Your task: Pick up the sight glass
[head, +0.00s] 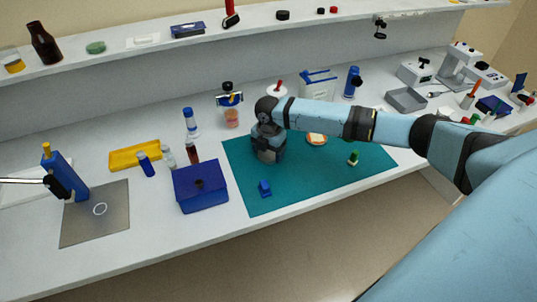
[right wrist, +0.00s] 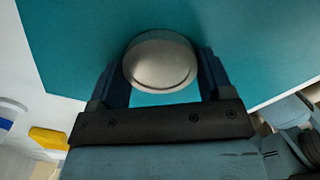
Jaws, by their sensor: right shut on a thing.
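My right gripper (head: 268,153) points down over the teal mat (head: 225,150), left of the mat's middle. In the right wrist view its two dark fingers (right wrist: 162,66) are closed on opposite sides of a round, pale grey disc with a raised rim, which looks like the sight glass (right wrist: 160,64). The mat lies behind the disc. In the head view the gripper hides the disc, and I cannot tell whether it touches the mat. My left gripper is not in view.
Several bottles stand behind. The mat's front strip is mostly clear.

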